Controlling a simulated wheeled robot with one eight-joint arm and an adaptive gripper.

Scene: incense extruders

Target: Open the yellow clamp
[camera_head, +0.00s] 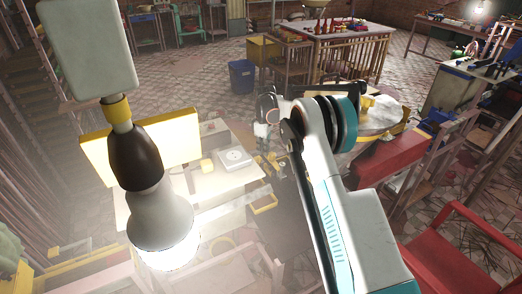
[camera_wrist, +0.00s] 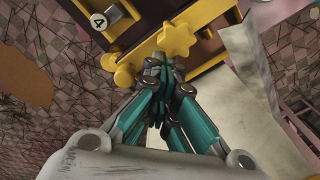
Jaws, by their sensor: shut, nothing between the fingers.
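In the wrist view, a yellow star-shaped knob (camera_wrist: 176,38) sits just beyond my fingertips, on a dark and yellow fixture (camera_wrist: 205,22). A second yellow lobed knob (camera_wrist: 124,70) is just left of the fingertips. I take these knobs as parts of the yellow clamp, but cannot tell for certain. My gripper (camera_wrist: 160,64) is shut and empty, its teal and grey fingers drawn together close to both knobs. Whether the fingertips touch either knob is unclear. In the head view my arm hides part of the area around the gripper.
In the head view, a hanging lamp (camera_head: 160,215) blocks the left side. A blue bin (camera_head: 242,76) stands on the tiled floor, and a red chair (camera_head: 465,250) is at the lower right.

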